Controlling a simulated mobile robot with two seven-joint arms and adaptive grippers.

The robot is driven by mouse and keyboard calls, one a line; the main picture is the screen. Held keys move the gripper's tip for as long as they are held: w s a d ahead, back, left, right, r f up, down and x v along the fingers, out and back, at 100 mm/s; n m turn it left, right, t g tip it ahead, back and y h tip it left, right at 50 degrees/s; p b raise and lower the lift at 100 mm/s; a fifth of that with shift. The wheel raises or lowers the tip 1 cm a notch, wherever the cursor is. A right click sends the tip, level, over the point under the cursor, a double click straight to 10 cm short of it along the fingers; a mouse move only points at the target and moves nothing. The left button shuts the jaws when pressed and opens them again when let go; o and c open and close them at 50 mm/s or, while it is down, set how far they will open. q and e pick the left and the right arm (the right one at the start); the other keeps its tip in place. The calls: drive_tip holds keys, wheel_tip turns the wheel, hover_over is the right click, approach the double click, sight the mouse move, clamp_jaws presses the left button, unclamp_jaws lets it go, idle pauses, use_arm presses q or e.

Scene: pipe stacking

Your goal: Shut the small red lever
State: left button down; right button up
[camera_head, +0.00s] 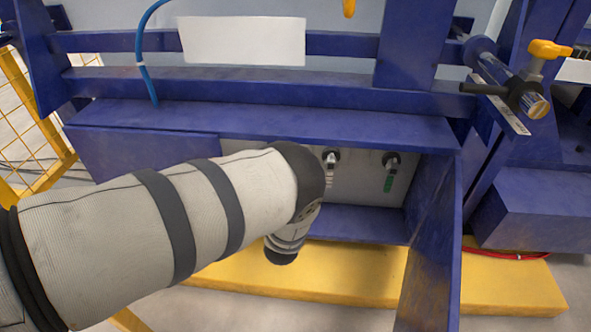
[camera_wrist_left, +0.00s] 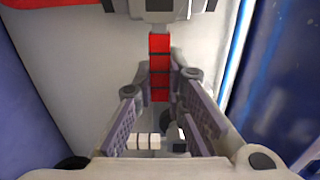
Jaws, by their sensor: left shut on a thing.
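The small red lever (camera_wrist_left: 160,60) is a segmented red bar in the left wrist view. It runs down from a grey fitting (camera_wrist_left: 160,8) and its lower part lies between my fingers. My left gripper (camera_wrist_left: 162,86) is shut on it, with one finger at each side. In the head view my left arm covers the red lever and the gripper. My right gripper is in neither view.
A green-handled valve (camera_head: 389,172) and a pale-handled valve (camera_head: 331,160) sit on the white back panel of the recess. A blue side wall (camera_head: 433,235) bounds it at right. A yellow-handled valve (camera_head: 548,50) is at upper right. A yellow beam (camera_head: 350,273) runs below.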

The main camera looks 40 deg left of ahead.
use_arm(q)
drive_tip(key=shift+s+f, duration=0.15)
drive_tip(key=c, duration=1.6)
unclamp_jaws()
drive_tip(key=v, duration=1.2)
drive_tip(key=shift+a, duration=0.1)
